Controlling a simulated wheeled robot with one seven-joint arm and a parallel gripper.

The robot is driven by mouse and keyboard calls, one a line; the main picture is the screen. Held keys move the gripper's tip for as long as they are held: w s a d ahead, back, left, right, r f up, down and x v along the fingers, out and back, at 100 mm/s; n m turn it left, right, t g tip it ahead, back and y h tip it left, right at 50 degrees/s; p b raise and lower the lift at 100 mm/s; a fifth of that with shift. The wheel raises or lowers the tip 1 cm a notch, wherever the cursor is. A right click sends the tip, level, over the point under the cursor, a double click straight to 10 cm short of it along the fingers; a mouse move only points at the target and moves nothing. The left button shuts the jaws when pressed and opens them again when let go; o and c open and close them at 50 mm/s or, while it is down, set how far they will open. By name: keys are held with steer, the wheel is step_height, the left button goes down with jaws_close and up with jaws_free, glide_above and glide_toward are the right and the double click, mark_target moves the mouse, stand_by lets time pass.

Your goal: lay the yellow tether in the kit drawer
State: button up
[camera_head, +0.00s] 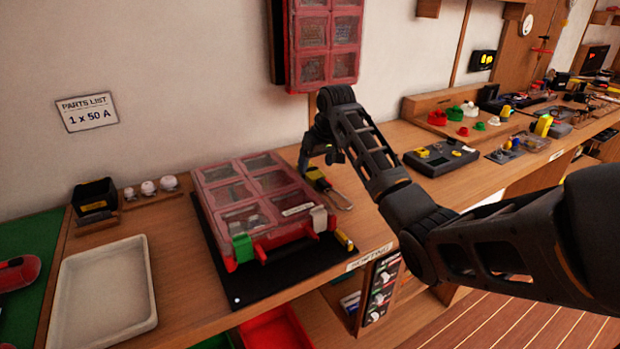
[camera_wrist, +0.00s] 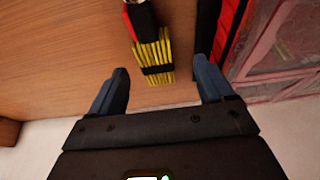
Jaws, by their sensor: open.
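The yellow tether (camera_wrist: 153,52) is a bundle of yellow strands with a black band around it in the wrist view. A red and black piece (camera_wrist: 138,14) adjoins its upper end. In the head view the tether (camera_head: 317,178) lies on the bench beside the red case, partly hidden by my gripper (camera_head: 321,160). My gripper also shows in the wrist view (camera_wrist: 160,78), open and empty, with the tether's near end between and beyond its fingertips. An open red drawer or bin (camera_head: 274,330) shows below the bench edge; I cannot tell if it is the kit drawer.
A red case (camera_head: 262,243) with a clear compartmented lid lies left of the tether on a black mat (camera_head: 237,290). A white tray (camera_head: 103,290) and black bin (camera_head: 94,200) are farther left. A dark device (camera_head: 440,157) sits right. A red organizer (camera_head: 326,45) hangs above.

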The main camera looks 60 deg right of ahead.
mark_target(315, 173)
steer(key=x, duration=0.5)
steer(key=shift+s+d+p, duration=0.15)
steer(key=shift+d+p, duration=0.2)
steer(key=shift+d, duration=0.05)
jaws_close()
stand_by(0.4)
